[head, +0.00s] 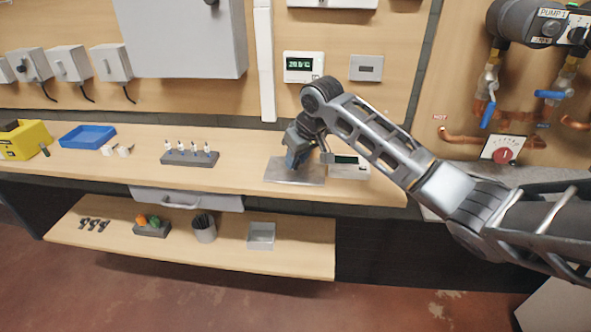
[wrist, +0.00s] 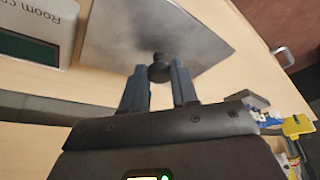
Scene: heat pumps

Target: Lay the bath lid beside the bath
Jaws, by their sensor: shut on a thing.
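The bath lid is a flat grey metal plate with a black knob, on or just above the bench in the head view (head: 283,173). It fills the top middle of the wrist view (wrist: 120,40). My gripper (head: 293,163) is over the plate in the head view. In the wrist view my gripper's two blue-grey fingers (wrist: 160,75) are shut on the lid's black knob (wrist: 159,68). I cannot clearly make out the bath. I cannot tell whether the plate rests on something or is held slightly raised.
A white room controller (head: 348,170) lies close to the plate's right side. A grey rack with several small probes (head: 190,159) and a blue tray (head: 88,136) are to the left. The bench (head: 240,174) is bare between rack and plate. A lower shelf (head: 300,257) holds small items.

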